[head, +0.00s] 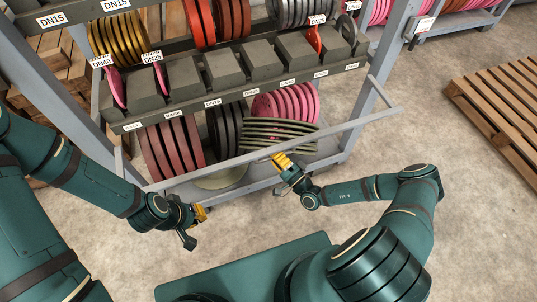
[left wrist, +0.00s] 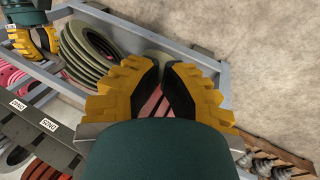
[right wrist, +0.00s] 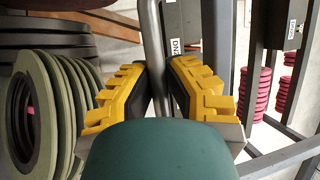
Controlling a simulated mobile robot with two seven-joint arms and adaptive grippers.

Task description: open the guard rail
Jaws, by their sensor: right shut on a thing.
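The guard rail (head: 345,127) is a grey bar across the front of the rack's bottom shelf, with a short arm at each end. My right gripper (head: 280,160) is shut on the rail near its middle; the bar passes between its fingers in the right wrist view (right wrist: 153,50). My left gripper (head: 201,213) hangs in front of the rack, below the rail's left part and apart from it. In the left wrist view its fingers (left wrist: 161,80) are apart with nothing held between them.
Behind the rail stand dark red discs (head: 170,150), black discs (head: 224,130) and pink discs (head: 287,103). Olive discs (head: 265,133) lean over close behind the rail. A pale disc (head: 222,178) lies low at the front. A wooden pallet (head: 500,105) lies at right; floor between is clear.

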